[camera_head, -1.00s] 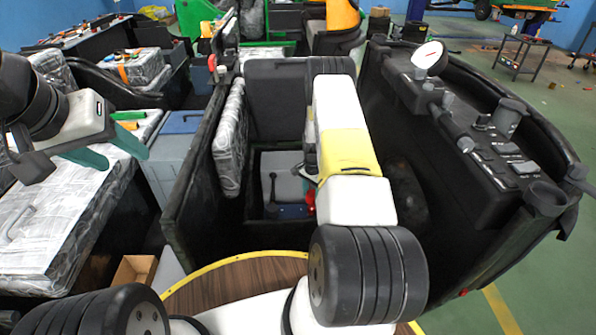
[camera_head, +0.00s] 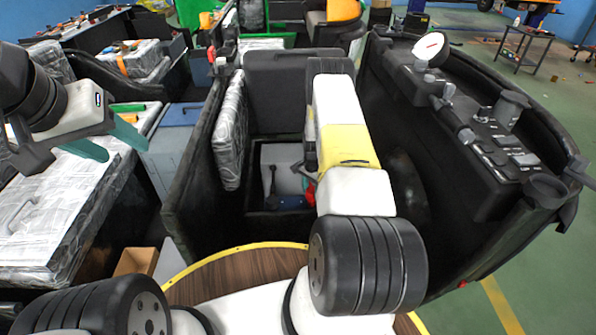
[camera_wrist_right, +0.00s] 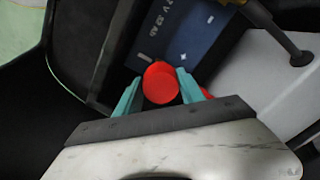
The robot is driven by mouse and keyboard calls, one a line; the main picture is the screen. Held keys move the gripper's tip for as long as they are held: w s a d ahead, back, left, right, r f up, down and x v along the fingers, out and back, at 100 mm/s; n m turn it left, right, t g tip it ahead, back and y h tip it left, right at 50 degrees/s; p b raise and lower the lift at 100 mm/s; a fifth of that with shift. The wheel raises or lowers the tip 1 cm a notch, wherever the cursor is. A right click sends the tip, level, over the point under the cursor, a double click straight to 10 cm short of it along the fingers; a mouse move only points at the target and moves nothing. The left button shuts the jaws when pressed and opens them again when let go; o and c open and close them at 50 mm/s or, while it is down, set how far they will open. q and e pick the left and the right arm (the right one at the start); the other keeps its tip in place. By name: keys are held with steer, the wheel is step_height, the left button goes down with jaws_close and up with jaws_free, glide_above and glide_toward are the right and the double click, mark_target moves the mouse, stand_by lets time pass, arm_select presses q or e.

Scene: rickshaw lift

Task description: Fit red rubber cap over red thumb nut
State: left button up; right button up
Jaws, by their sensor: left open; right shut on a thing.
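A red rubber cap (camera_wrist_right: 160,84) sits between the teal fingers of my right gripper (camera_wrist_right: 158,92) in the right wrist view. That gripper is shut on it, over or beside a dark blue battery (camera_wrist_right: 180,38) with white lettering. Another red part (camera_wrist_right: 206,93) shows partly behind one finger; I cannot tell whether it is the thumb nut. In the head view the right gripper is mostly hidden by my arm, with a small red patch (camera_head: 310,194) beside the battery (camera_head: 287,202). My left gripper (camera_head: 117,143) is open and empty at the left.
The battery lies in a deep recess between the dark left wall (camera_head: 196,165) and the black control panel (camera_head: 487,140) on the right. A metal rod (camera_wrist_right: 272,30) and a pale block (camera_wrist_right: 285,75) are close to the right gripper. A wrapped seat (camera_head: 230,135) leans at the left wall.

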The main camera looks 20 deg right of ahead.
steer(key=shift+f, duration=2.1)
stand_by(0.7)
steer(key=o, duration=1.4)
steer(key=shift+a, duration=0.1)
steer(key=shift+r, duration=0.1)
step_height(320, 180, up, 8)
steer(key=shift+f, duration=0.2)
